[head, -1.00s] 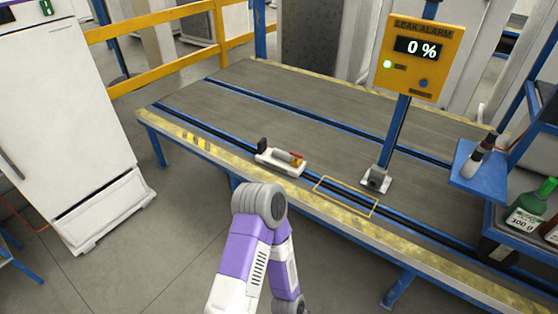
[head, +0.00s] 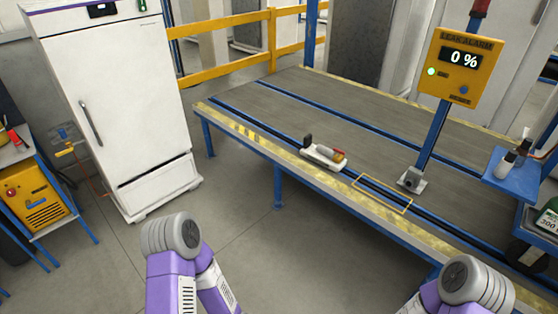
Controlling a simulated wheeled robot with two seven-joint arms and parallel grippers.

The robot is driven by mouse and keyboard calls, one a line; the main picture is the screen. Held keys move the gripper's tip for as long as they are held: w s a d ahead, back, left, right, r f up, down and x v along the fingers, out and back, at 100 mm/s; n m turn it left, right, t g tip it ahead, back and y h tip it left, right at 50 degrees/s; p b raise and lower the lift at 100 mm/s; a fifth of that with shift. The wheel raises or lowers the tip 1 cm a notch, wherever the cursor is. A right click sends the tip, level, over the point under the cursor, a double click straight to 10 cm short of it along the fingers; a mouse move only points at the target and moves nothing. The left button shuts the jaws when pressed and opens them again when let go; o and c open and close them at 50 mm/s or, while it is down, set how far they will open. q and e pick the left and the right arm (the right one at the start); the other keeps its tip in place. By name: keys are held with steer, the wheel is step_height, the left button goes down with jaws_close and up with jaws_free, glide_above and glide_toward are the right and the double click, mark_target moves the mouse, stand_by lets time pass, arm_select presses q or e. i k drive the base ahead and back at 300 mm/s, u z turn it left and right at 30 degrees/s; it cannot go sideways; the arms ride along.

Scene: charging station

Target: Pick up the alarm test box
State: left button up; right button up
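No thing in the head view is clearly labelled as an alarm test box. A small white device (head: 322,158) with a dark upright block at its left end and a red and yellow part at its right end lies on the front edge of the bench (head: 300,105). A yellow leak alarm panel (head: 461,68) reading 0 % with a green light is on a blue post behind the bench's front edge. Neither gripper is in view.
An empty yellow outlined rectangle (head: 383,193) is marked on the bench right of the white device. A white cabinet (head: 115,110) stands left. A blue shelf (head: 520,177) with bottles is at the right. Grey floor between cabinet and bench is clear.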

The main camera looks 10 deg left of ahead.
mark_target(326, 156)
steer(key=u, duration=0.65)
steer(key=i, duration=2.6)
steer(key=z, duration=1.55)
steer(key=i, duration=0.85)
steer(key=z, duration=0.1)
